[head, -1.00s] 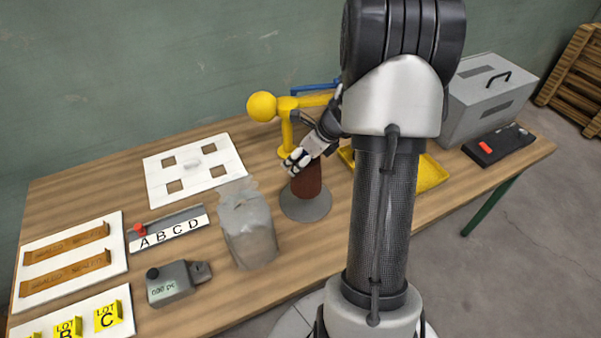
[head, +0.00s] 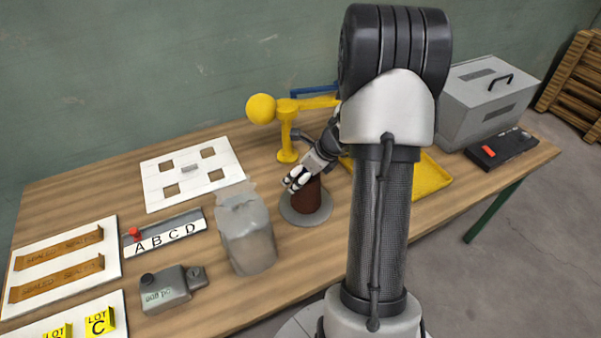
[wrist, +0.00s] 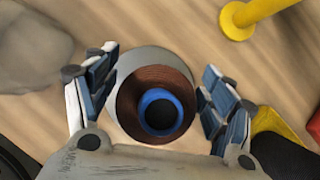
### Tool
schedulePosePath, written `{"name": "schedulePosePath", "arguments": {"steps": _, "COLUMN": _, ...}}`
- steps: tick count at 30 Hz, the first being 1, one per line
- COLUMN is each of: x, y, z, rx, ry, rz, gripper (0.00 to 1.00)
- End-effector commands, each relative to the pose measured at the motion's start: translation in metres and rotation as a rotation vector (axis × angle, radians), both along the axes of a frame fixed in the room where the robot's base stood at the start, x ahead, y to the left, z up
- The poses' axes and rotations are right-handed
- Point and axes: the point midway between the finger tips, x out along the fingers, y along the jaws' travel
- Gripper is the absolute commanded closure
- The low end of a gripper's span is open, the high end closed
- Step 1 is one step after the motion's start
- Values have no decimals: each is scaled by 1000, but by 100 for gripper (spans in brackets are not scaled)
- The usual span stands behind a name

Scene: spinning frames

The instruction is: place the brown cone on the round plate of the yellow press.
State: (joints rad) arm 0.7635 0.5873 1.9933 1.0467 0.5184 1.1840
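The brown cone (head: 306,199) is upright, with a blue ring around a dark hole at its top, seen from above in the wrist view (wrist: 128,104). I cannot tell whether the cone's base touches the plate. The yellow press (head: 287,130), with its ball-ended arm, stands just behind. My arm hides part of it.
A yellow tray (head: 432,178) is on the right, with a grey box (head: 485,105) beyond. Bare tabletop lies in front of the plate.

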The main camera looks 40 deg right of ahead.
Motion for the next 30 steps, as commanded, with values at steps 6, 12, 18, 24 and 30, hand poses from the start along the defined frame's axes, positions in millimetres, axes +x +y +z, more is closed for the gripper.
{"name": "schedulePosePath", "arguments": {"steps": 6, "x": 0, "y": 0, "z": 0, "rx": 0, "ry": 0, "rz": 0, "gripper": 15}}
{"name": "schedulePosePath", "arguments": {"steps": 12, "x": 0, "y": 0, "z": 0, "rx": 0, "ry": 0, "rz": 0, "gripper": 15}}
{"name": "schedulePosePath", "arguments": {"steps": 18, "x": -6, "y": -3, "z": 18, "rx": -1, "ry": -1, "rz": -2, "gripper": 15}}
{"name": "schedulePosePath", "arguments": {"steps": 24, "x": -27, "y": -9, "z": 57, "rx": -3, "ry": -2, "rz": -3, "gripper": 15}}
{"name": "schedulePosePath", "arguments": {"steps": 30, "x": -46, "y": -14, "z": 90, "rx": -2, "ry": -2, "rz": -2, "gripper": 15}}
